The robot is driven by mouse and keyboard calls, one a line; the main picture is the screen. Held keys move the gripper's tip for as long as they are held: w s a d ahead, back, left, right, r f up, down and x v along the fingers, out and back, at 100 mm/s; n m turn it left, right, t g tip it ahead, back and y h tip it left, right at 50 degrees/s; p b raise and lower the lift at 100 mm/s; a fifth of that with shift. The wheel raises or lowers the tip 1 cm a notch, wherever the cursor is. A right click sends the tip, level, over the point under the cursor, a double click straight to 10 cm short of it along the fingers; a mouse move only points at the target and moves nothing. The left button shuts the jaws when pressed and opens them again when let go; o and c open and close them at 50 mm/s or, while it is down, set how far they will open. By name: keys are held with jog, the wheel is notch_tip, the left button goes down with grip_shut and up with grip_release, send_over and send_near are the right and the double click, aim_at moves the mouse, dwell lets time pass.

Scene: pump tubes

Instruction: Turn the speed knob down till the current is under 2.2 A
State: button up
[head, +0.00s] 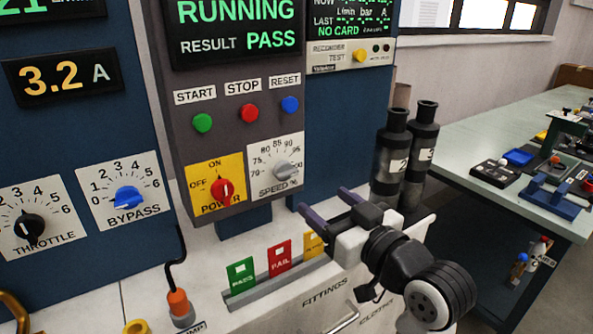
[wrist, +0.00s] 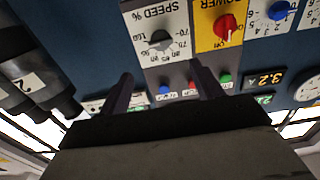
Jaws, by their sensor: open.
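The grey speed knob (head: 286,171) sits on a white dial plate marked SPEED %, low on the grey panel. Its exact setting is too small to tell. The current display (head: 63,76) reads 3.2 A in yellow. My gripper (head: 323,202) is open and empty, in front of the panel, below and to the right of the speed knob in the head view. In the wrist view, which is upside down, the speed knob (wrist: 160,40) lies beyond the two fingers (wrist: 161,75), apart from them.
The red power knob (head: 222,189) is just left of the speed dial, with start, stop and reset buttons (head: 249,112) above. Coloured cards (head: 279,258) stand in a rack below. The screen reads RUNNING, PASS.

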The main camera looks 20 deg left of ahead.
aim_at(290, 174)
jog(key=p+x, duration=0.2)
jog(key=x, duration=1.1)
jog(key=shift+w+a, duration=0.1)
jog(key=shift+a, duration=0.2)
jog(key=c, duration=1)
